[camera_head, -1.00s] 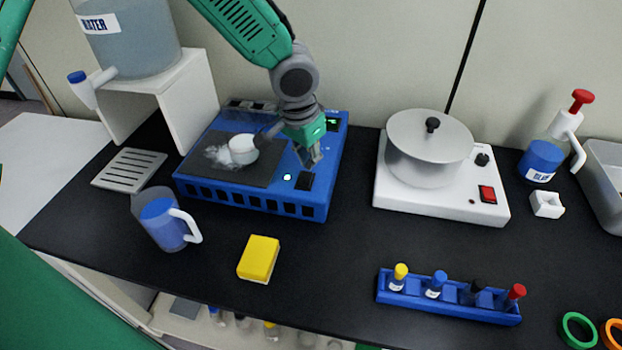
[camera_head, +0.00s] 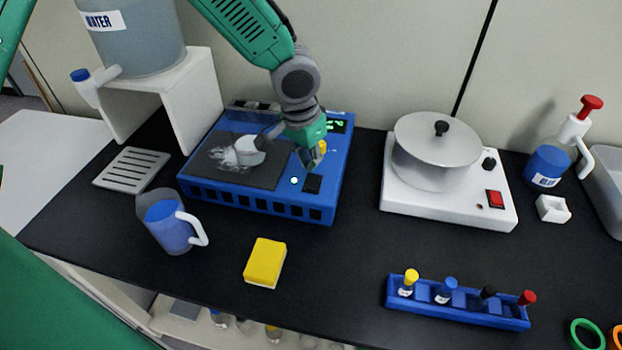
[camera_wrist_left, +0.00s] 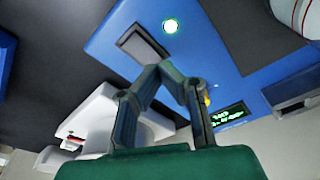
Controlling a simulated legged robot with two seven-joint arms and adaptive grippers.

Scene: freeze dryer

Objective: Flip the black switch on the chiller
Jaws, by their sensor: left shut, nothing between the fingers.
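The chiller (camera_head: 262,201) is a blue box with a dark top plate, at centre-left of the head view. Its black switch (camera_head: 312,184) sits at the front right of the top, beside a lit white button (camera_head: 294,180). In the wrist view the switch (camera_wrist_left: 143,45) shows just beyond my fingertips, next to the glowing button (camera_wrist_left: 170,26). My left gripper (camera_head: 313,160) is over the chiller's right part, behind the switch in the picture, its fingers shut and empty. Contact with the switch is not evident. My right gripper is out of view.
A white vessel (camera_head: 249,150) with whitish vapour is on the chiller plate, close to my gripper. The green display (camera_head: 333,126) is lit. A yellow knob (camera_head: 322,146) is beside the fingers. A white device (camera_head: 400,205) stands right, a blue mug (camera_head: 168,228) front left.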

